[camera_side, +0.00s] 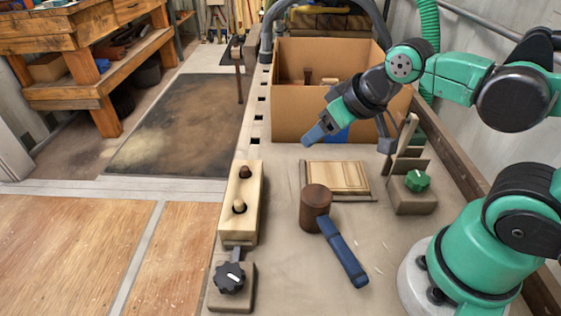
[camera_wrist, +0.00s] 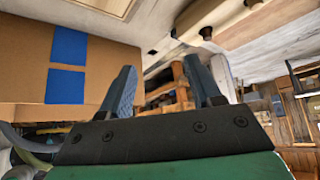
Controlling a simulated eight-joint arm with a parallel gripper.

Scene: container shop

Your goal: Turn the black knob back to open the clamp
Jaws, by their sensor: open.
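The black knob (camera_side: 230,277) is star-shaped and sits on a small wooden base at the front left of the bench in the side view. A metal piece joins that clamp to the end of a long pale wooden block (camera_side: 230,225) with two dark pegs in its top. The block also shows at the top of the wrist view (camera_wrist: 225,15); I cannot make out the black knob there. My gripper (camera_side: 321,132) is in front of the cardboard box, well behind and to the right of the knob. Its blue fingers (camera_wrist: 165,85) are apart with nothing between them.
A mallet (camera_side: 316,202) with a blue handle lies mid-bench. A framed wooden panel (camera_side: 337,177) lies behind it. A green knob (camera_side: 417,180) on a block is at the right. The cardboard box (camera_side: 295,118) stands at the back. Bench is bare between mallet and block.

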